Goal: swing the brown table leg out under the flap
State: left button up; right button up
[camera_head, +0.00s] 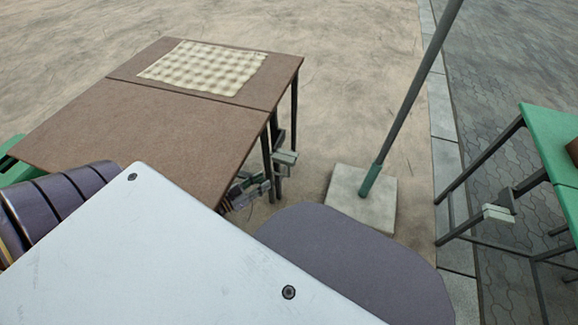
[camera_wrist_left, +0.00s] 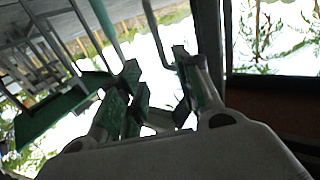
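The brown table (camera_head: 140,125) stands at the left in the head view, its top split by a seam near the far end. Dark legs show below its right edge: a near leg (camera_head: 267,163) and a far leg (camera_head: 294,108). A pale grey block (camera_head: 286,157) sits beside these legs; I cannot tell which leg carries it. My left gripper (camera_head: 247,188) is low beside the near leg, partly hidden by the tabletop. In the left wrist view its fingers (camera_wrist_left: 160,95) are apart with nothing clearly between them. A dark post (camera_wrist_left: 208,45) stands close to the right finger.
A checked cloth (camera_head: 203,67) lies on the brown table's far part. A pole on a pale square base (camera_head: 350,200) stands right of the table. A green table (camera_head: 552,140) is at the right edge.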

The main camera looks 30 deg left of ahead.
pick_arm(q)
jog(key=shift+w, duration=0.1)
jog(key=b, duration=0.5)
send_over(289, 175)
jog(key=shift+w+a, duration=0.2)
jog(key=shift+w, duration=0.05)
pick_arm(e)
jog(key=shift+y, duration=0.4)
jog(key=f, duration=0.3)
jog(key=a+f, duration=0.1)
jog(key=shift+w+f, duration=0.25)
pick_arm(q)
jog(key=shift+c, duration=0.3)
pick_arm(e)
jog(key=shift+r, duration=0.1)
pick_arm(q)
grip_shut()
pick_arm(e)
jog(key=shift+r, duration=0.1)
